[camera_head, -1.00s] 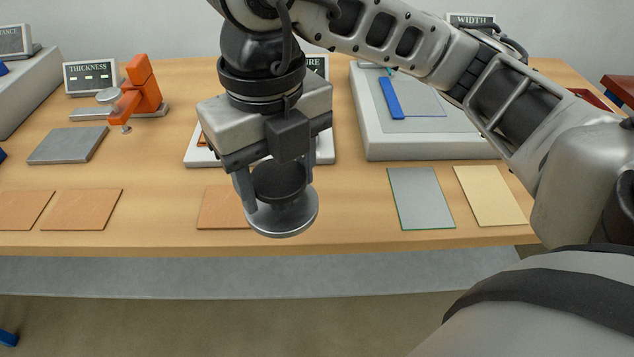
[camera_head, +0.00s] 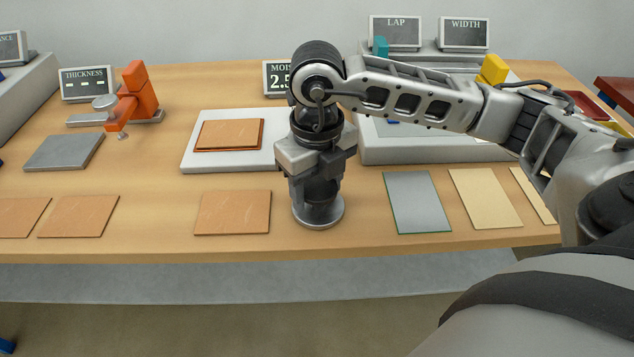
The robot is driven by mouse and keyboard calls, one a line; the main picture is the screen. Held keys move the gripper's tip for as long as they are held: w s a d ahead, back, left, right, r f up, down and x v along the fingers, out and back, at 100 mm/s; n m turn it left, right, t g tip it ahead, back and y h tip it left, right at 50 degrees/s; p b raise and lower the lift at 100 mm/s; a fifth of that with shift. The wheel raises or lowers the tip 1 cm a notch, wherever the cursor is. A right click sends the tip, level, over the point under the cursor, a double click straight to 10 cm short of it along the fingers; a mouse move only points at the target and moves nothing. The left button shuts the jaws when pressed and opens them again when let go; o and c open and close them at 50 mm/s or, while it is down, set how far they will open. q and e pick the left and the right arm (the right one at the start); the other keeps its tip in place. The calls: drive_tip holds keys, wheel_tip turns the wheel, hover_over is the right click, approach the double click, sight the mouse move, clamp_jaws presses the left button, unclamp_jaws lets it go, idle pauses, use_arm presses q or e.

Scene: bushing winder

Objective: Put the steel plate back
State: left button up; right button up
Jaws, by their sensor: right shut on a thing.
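The steel plate (camera_head: 319,221) is a round silver disc with a dark upper part. My right gripper (camera_head: 317,198) points straight down and is shut on the dark part above the disc. The disc is upright and low over the front of the table, between a brown sheet (camera_head: 232,213) and a grey green-edged sheet (camera_head: 417,201). It looks to be at or very near the table top; I cannot tell if it touches. The moisture station's white base (camera_head: 189,159) stands behind it to the left, with brown sheets (camera_head: 228,134) on top. My left gripper is not in view.
More brown sheets (camera_head: 78,216) lie at the front left and a cream sheet (camera_head: 485,198) at the right. An orange thickness gauge (camera_head: 140,95) and a grey slab (camera_head: 63,151) are at the left. A white lap-and-width station (camera_head: 380,150) stands behind my right arm.

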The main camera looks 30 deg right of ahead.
drive_tip(key=shift+f, duration=0.1)
drive_tip(key=shift+f, duration=0.1)
drive_tip(key=o, duration=1.1)
drive_tip(key=shift+f+b, duration=0.1)
drive_tip(key=shift+b, duration=0.2)
drive_tip(key=shift+c, duration=0.2)
drive_tip(key=o, duration=0.4)
